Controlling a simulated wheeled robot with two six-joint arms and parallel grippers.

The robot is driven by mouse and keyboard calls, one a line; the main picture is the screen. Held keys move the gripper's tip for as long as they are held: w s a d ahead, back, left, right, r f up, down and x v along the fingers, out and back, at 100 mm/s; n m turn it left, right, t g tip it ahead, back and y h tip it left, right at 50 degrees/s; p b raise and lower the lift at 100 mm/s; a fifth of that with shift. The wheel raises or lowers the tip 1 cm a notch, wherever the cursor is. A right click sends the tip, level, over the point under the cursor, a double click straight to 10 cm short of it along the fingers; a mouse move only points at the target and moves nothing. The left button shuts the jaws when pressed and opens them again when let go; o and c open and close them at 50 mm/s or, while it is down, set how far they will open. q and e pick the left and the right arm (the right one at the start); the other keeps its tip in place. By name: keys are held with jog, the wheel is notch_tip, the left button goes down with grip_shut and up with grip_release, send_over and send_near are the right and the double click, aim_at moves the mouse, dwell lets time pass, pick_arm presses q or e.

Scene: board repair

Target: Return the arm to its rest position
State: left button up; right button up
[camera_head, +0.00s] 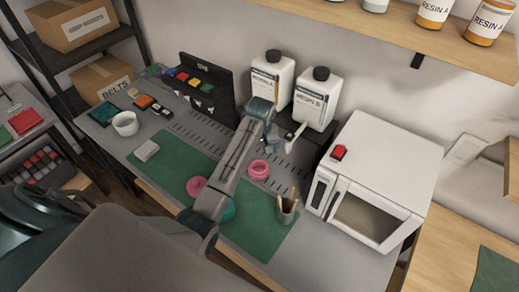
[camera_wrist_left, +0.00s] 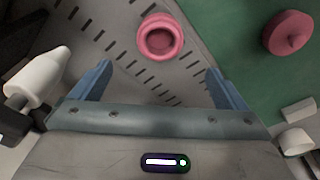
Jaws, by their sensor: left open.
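My left arm reaches across the workbench from the left in the head view. Its gripper (camera_head: 277,134) is above the bench, in front of the white resin bottles. In the left wrist view the left gripper (camera_wrist_left: 157,85) is open, its two blue fingers wide apart with nothing between them. A pink ring-shaped cup (camera_wrist_left: 160,38) lies beyond the fingertips; it also shows in the head view (camera_head: 258,170). A second pink round piece (camera_wrist_left: 288,33) lies on the green mat; it also shows in the head view (camera_head: 196,186), partly behind my arm. My right gripper is not in view.
A white oven-like box (camera_head: 375,180) with a red item on top stands right of the arm. Two resin bottles (camera_head: 318,98) stand behind the gripper. A pencil cup (camera_head: 287,211) stands at the green mat's (camera_head: 262,240) right edge. A shelf (camera_head: 400,30) hangs above.

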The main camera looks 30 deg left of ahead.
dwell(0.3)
pick_arm(q)
jog(key=s+f+m+t, duration=0.25)
jog(key=s+m, duration=0.25)
jog(key=s, duration=1.8)
jog(key=s+d+r+m, duration=0.2)
jog(key=s+r+m, duration=0.15)
jog(key=s, duration=0.75)
notch_tip(320, 180, down, 32)
jog(key=a+r+g+b, duration=0.1)
jog(key=a+b, duration=0.2)
jog(key=s+f+b, duration=0.1)
jog(key=s+f, duration=0.8)
jog(key=f, duration=0.3)
jog(key=s+a+f+g+b, duration=0.1)
jog(key=s+f+b, duration=0.1)
jog(key=s+f, duration=0.6)
notch_tip(320, 180, down, 4)
jog(key=shift+s+f+n, duration=0.1)
jog(key=shift+s+n, duration=0.25)
jog(key=shift+s, duration=0.05)
jog(key=shift+g, duration=0.25)
